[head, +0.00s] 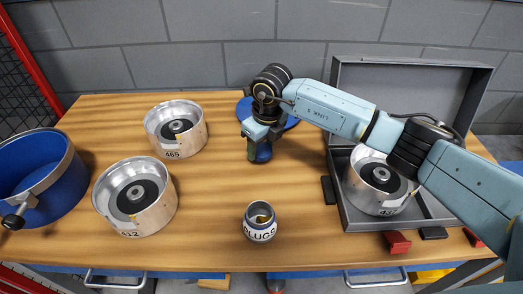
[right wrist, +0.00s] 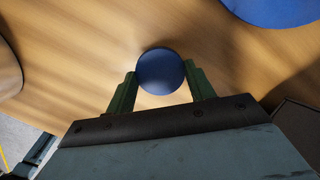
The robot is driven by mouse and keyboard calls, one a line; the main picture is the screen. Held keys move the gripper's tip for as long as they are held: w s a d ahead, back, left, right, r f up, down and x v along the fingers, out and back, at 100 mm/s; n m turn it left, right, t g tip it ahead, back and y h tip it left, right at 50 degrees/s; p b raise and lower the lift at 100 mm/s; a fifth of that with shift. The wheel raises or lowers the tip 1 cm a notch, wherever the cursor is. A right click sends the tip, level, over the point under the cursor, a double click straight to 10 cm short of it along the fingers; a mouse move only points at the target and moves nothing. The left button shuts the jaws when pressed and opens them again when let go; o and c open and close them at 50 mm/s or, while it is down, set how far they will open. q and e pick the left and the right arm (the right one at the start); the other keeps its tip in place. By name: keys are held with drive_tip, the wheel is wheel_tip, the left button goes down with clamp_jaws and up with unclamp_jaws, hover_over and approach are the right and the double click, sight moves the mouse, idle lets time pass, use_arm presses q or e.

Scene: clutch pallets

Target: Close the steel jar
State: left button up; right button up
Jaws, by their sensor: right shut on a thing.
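The steel jar (head: 260,223), lettered PLUGS, stands upright and open near the table's front edge. Something brass-coloured shows inside it. My right gripper (head: 259,153) is above the table, behind the jar and apart from it. It is shut on a small round blue lid (right wrist: 161,72), which lies between the two green fingertips in the right wrist view. In the head view the lid (head: 264,153) is partly hidden by the fingers. My left gripper is not in view.
A larger blue disc (head: 243,108) lies behind my right gripper. Steel drums (head: 182,145) (head: 148,214) stand at left, beside a blue pot (head: 40,205). An open grey case (head: 345,211) holding a drum (head: 365,195) is at right. The table around the jar is clear.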

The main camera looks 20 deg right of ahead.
sight(266, 153)
wheel_tip(266, 153, up, 8)
drive_tip(key=shift+f, duration=0.1)
idle(0.4)
drive_tip(key=n, duration=0.1)
drive_tip(key=s+n, duration=0.1)
drive_tip(key=n, duration=0.2)
drive_tip(key=shift+s+d+y, duration=0.15)
drive_tip(key=shift+d+y, duration=0.15)
drive_tip(key=shift+d, duration=0.05)
drive_tip(key=s+d+n+g, duration=0.1)
drive_tip(key=s+n, duration=0.2)
drive_tip(key=n, duration=0.5)
drive_tip(key=s+d+n+g+h, duration=0.1)
drive_tip(key=s+n, duration=0.2)
drive_tip(key=n, duration=0.6)
drive_tip(key=s+d+n+g, duration=0.1)
drive_tip(key=s+n, duration=0.3)
drive_tip(key=n, duration=0.5)
drive_tip(key=shift+d, duration=0.5)
drive_tip(key=shift+f, duration=0.1)
